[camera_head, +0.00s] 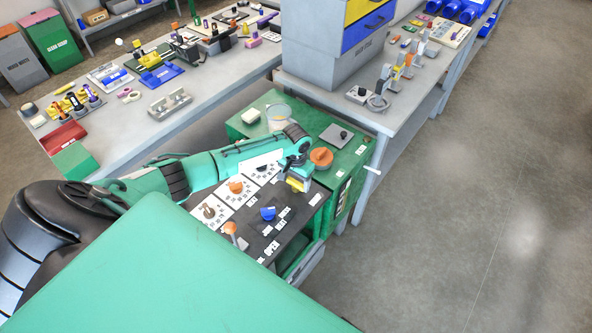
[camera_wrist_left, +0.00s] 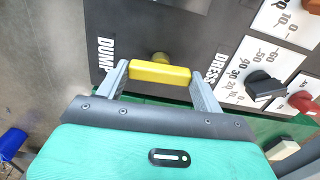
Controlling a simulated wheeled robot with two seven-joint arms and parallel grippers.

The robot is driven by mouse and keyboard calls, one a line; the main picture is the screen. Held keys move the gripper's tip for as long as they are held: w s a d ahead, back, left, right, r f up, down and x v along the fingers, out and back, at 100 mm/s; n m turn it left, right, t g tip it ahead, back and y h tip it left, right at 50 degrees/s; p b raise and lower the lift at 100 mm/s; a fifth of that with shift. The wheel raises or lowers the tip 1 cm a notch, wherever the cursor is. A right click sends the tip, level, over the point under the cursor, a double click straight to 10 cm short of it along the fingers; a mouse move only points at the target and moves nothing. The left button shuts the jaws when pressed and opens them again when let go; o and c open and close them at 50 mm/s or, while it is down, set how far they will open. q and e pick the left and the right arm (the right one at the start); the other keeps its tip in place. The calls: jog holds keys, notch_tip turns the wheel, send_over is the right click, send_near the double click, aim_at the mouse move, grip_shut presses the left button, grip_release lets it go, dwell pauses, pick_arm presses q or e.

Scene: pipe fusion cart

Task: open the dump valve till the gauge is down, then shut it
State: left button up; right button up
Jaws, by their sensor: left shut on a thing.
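The dump valve handle is a yellow bar (camera_wrist_left: 160,72) on a dark panel, beside the word DUMP in the left wrist view. It also shows as a small yellow piece (camera_head: 297,184) in the head view. My left gripper (camera_head: 295,177) is shut on this bar, with one finger at each end. The bar lies nearly level across the wrist picture, with a round yellow stem behind it. I cannot pick out a pressure gauge for certain in either view. My right gripper is in neither view.
The panel carries a blue knob (camera_head: 268,213), an orange knob (camera_head: 236,187) and a black knob (camera_wrist_left: 264,87) on a numbered white scale. An orange round part (camera_head: 321,156) sits on the green cart top (camera_head: 352,152) beside my gripper. Crowded grey benches stand behind; floor is clear at right.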

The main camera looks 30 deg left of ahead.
aim_at(296, 182)
pick_arm(q)
jog(key=o, duration=1)
jog(key=shift+r, duration=0.55)
jog(key=shift+r+b, duration=1.55)
jog(key=shift+r, duration=4.9)
